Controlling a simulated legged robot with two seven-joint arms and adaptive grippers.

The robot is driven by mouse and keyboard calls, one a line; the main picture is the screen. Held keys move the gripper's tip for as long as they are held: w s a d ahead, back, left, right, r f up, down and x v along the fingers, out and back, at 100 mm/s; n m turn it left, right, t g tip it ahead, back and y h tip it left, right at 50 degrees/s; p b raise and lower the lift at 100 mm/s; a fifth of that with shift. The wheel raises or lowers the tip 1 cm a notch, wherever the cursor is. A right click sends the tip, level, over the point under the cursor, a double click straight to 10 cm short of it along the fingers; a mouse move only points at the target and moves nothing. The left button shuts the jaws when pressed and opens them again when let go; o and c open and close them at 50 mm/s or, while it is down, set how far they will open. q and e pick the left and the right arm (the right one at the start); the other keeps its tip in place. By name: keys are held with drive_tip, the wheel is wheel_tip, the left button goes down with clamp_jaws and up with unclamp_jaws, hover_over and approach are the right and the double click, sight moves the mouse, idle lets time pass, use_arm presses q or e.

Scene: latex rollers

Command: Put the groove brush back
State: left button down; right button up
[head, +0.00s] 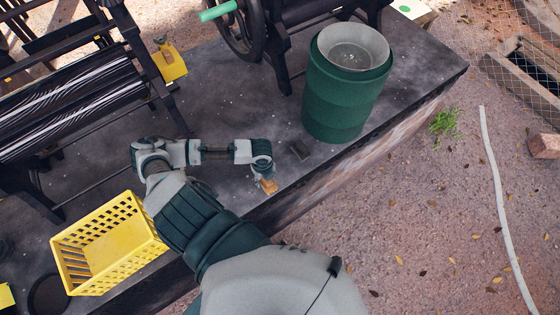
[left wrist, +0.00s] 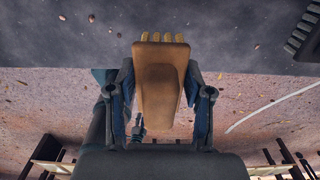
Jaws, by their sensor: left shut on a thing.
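The groove brush, a brown wooden block (left wrist: 160,80) with short yellow bristles at its far end, is between the two fingers of my left gripper (left wrist: 160,95) in the left wrist view. The fingers are shut on its sides. In the head view my left gripper (head: 263,172) is near the front edge of the dark bench, and the brush (head: 268,186) shows as a small tan piece at its tip. I cannot tell from these views how far it is above the bench. My right gripper is not clearly in view.
A yellow basket (head: 70,268) is at the lower left. A yellow holder (head: 172,68) sits by the black roller machine (head: 75,95). The bench (head: 235,115) between is largely clear.

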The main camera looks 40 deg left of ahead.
use_arm(q)
hover_over(280, 165)
drive_tip(key=shift+s+f+p, duration=0.2)
drive_tip(key=shift+f+p, duration=0.15)
drive_tip(key=shift+f, duration=0.15)
drive_tip(key=shift+w+a+f, duration=0.1)
drive_tip(key=shift+w+f, duration=0.1)
drive_tip(key=shift+f, duration=0.7)
drive_tip(key=shift+w+f, duration=0.15)
drive_tip(key=shift+f, duration=0.75)
drive_tip(key=shift+c, duration=2.3)
unclamp_jaws()
drive_tip(key=shift+r, duration=0.1)
wheel_tip(280, 165, up, 12)
